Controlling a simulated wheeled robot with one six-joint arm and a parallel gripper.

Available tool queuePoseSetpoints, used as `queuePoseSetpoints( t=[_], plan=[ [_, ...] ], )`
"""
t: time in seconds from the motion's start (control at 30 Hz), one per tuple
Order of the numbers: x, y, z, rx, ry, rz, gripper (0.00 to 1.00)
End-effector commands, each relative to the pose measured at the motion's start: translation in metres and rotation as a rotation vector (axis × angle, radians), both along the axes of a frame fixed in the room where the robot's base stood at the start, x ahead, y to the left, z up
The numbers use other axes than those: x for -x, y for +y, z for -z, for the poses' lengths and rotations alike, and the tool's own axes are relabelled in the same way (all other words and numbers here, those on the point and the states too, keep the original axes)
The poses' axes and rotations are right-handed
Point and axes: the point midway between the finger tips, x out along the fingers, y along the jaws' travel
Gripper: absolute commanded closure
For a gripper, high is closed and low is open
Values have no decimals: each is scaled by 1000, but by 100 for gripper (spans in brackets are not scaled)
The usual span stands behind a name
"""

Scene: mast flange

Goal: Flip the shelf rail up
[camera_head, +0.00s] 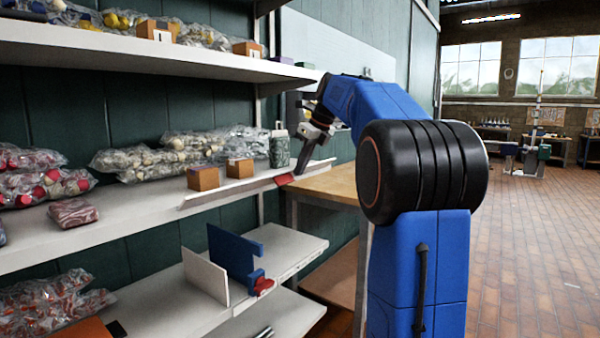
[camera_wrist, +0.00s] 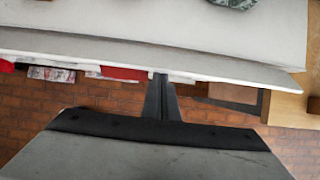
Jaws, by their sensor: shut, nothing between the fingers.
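The shelf rail (camera_head: 230,191) is a long thin pale strip along the front edge of the middle shelf. In the wrist view the rail (camera_wrist: 90,59) crosses the picture below the shelf top and leans outward from it. My gripper (camera_head: 299,171) is at the right part of the rail, fingers pointing down and in front of it. In the wrist view the closed fingertips (camera_wrist: 160,77) meet the rail's outer edge. Whether they touch it or sit just under it I cannot tell. A red tab (camera_head: 284,180) shows at the rail beside the fingertips.
On the middle shelf stand two orange-brown boxes (camera_head: 239,168), a patterned canister (camera_head: 279,149) and bagged goods (camera_head: 150,160). The upper shelf (camera_head: 130,55) overhangs. A wooden table (camera_head: 325,184) stands behind the rail's right end. The floor (camera_head: 530,240) at right is clear.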

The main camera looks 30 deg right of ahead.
Motion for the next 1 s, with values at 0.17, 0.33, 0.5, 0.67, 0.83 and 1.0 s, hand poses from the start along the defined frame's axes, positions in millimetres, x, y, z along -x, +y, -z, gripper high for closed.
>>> queuePoseSetpoints(
  t=[0.17, 0.33, 0.5, 0.67, 0.83, 1.0],
  plan=[
    [-1, 3, -9, 13, 34, -1, 100],
    [-8, 6, -17, 12, 32, -2, 100],
    [-19, 11, -25, 11, 31, -4, 100],
    [-30, 14, -30, 11, 30, -3, 100],
    [-41, 19, -33, 10, 28, -4, 100],
    [-50, 23, -36, 8, 21, -5, 100]
  ],
)
